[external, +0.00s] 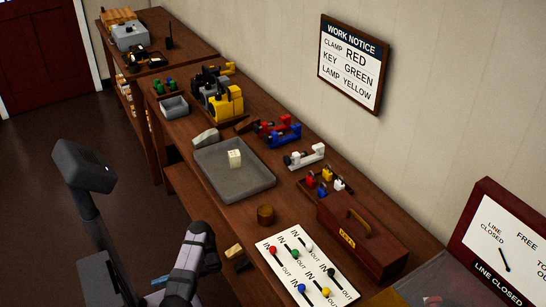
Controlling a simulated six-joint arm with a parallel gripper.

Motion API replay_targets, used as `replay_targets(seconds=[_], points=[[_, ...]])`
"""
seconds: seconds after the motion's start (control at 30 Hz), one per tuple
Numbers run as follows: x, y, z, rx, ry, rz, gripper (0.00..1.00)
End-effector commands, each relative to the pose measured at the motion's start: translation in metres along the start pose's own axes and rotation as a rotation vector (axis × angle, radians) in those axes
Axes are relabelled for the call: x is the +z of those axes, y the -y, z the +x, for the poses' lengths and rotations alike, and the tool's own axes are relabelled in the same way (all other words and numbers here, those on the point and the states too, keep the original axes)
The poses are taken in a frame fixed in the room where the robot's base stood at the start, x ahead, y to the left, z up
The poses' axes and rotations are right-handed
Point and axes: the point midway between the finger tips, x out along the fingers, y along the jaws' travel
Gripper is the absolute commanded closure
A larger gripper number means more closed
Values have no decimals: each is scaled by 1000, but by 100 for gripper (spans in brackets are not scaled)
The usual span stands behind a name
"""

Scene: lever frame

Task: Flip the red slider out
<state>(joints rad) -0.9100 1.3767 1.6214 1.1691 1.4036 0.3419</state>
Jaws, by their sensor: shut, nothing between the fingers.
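The red slider (272,250) is a small round knob on the white panel (265,243) at the bottom centre of the external view. It sits close to an IN label, at the upper left of the panel. An OUT label is printed lower right of it. I cannot make out my gripper.
A brown toolbox (368,250) stands right of the panel and a round wooden piece (265,214) lies behind it. A grey tray (225,180) holds a pale block (235,158). Red (275,127), blue (284,136) and white (304,156) clamp-like devices line the wall side.

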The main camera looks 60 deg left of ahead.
Motion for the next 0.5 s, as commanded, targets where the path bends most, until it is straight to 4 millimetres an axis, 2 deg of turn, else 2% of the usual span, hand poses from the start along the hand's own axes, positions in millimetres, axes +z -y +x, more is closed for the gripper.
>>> replay_targets(seconds=[0.03,0.27,0.5], points=[[18,-7,-10,19,-16,-25,100],[52,-61,-23,196,-78,-91,100],[91,-124,-49,414,-143,-170,100]])
